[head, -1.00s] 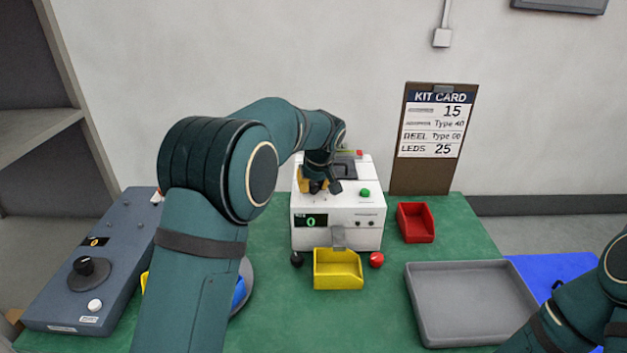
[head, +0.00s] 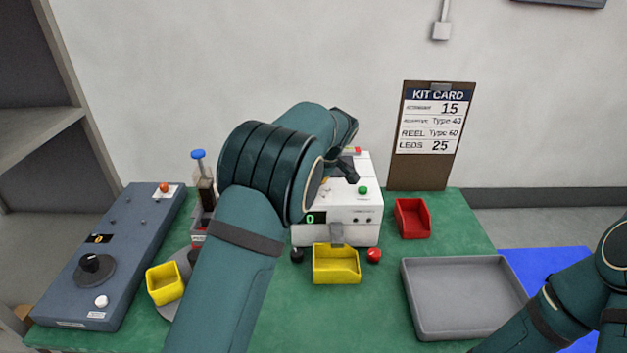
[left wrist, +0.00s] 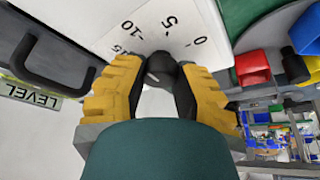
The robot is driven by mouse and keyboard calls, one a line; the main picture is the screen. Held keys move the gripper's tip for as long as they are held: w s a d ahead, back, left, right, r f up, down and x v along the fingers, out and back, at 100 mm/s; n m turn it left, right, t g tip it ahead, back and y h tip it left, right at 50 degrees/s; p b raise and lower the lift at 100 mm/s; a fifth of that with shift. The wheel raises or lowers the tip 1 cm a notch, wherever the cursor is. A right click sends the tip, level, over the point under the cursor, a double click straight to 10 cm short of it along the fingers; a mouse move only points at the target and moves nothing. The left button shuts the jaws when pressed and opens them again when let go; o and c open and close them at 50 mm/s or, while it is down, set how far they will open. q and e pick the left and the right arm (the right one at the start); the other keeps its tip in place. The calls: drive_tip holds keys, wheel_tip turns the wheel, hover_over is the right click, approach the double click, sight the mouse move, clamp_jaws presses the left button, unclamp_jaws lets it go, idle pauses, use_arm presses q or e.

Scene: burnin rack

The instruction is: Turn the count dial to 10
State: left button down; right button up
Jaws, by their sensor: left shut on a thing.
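The white machine (head: 358,225) stands at the back middle of the green table, with a green "0" on its display (head: 311,218). In the left wrist view the count dial (left wrist: 160,66) is a small dark knob beside a white scale (left wrist: 150,28) marked 0, 5, 10 and 15. My left gripper (left wrist: 160,85) is shut on the knob, its yellow-padded fingers on either side. Its fingers hide part of the knob, and I cannot tell its setting. In the head view my left arm hides much of the machine's top. My right gripper is out of view.
A yellow bin (head: 336,265) stands in front of the machine, between a black knob (head: 297,255) and a red knob (head: 374,255). A red bin (head: 412,218) and a grey tray (head: 465,298) lie right. A blue-grey control box (head: 128,240) stands left. The kit card (head: 433,120) stands behind.

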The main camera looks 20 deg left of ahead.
use_arm(q)
drive_tip(key=shift+f, duration=0.15)
drive_tip(key=c, duration=0.6)
unclamp_jaws()
drive_tip(key=shift+a, duration=0.1)
drive_tip(key=v, duration=1.2)
